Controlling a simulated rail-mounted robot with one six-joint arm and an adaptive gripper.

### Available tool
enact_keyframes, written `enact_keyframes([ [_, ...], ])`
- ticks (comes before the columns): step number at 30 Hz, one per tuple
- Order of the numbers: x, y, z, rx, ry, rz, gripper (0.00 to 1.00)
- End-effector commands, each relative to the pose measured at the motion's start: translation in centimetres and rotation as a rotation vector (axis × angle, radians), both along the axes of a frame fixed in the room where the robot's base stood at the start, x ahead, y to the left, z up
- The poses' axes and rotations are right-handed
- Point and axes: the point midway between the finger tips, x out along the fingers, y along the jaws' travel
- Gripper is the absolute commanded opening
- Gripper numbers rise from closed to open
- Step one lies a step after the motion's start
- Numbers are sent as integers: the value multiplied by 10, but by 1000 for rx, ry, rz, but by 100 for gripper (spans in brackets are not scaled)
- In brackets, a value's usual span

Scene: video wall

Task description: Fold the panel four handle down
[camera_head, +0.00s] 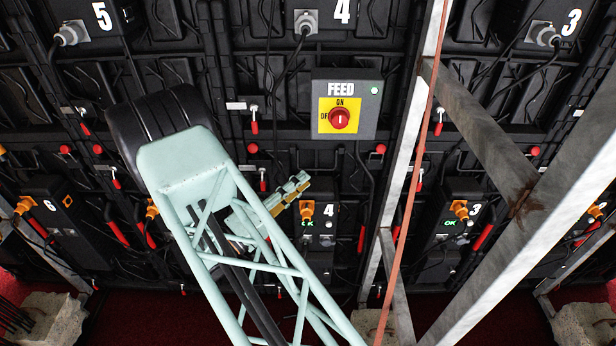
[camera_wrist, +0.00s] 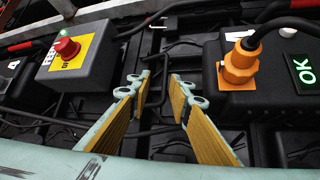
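The lower black box of panel four (camera_head: 328,238) has a white 4, an orange connector (camera_head: 306,209) and a green OK display. In the wrist view the orange connector (camera_wrist: 239,66) and the OK display (camera_wrist: 303,74) are on the right. My gripper (camera_head: 299,182) is just above and left of this box in the head view. In the wrist view my gripper (camera_wrist: 161,84) is open, with nothing between its fingers. A black bent bar (camera_wrist: 150,133) runs behind the fingers; I cannot tell whether it is the handle. My arm hides part of the wall left of the box.
A grey FEED box (camera_head: 354,108) with a red rotary switch (camera_head: 340,118) is above my gripper; this switch (camera_wrist: 66,48) is at left in the wrist view. Steel beams (camera_head: 404,150) stand right of my arm. Several red-handled levers and cables line the wall.

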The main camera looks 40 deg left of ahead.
Motion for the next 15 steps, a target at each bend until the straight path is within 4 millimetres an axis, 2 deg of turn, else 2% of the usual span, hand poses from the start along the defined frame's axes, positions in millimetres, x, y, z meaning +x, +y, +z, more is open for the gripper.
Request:
enact_keyframes([
  [9,-39,6,-9,0,-1,1,19],
  [15,-52,7,-12,0,-1,-1,19],
])
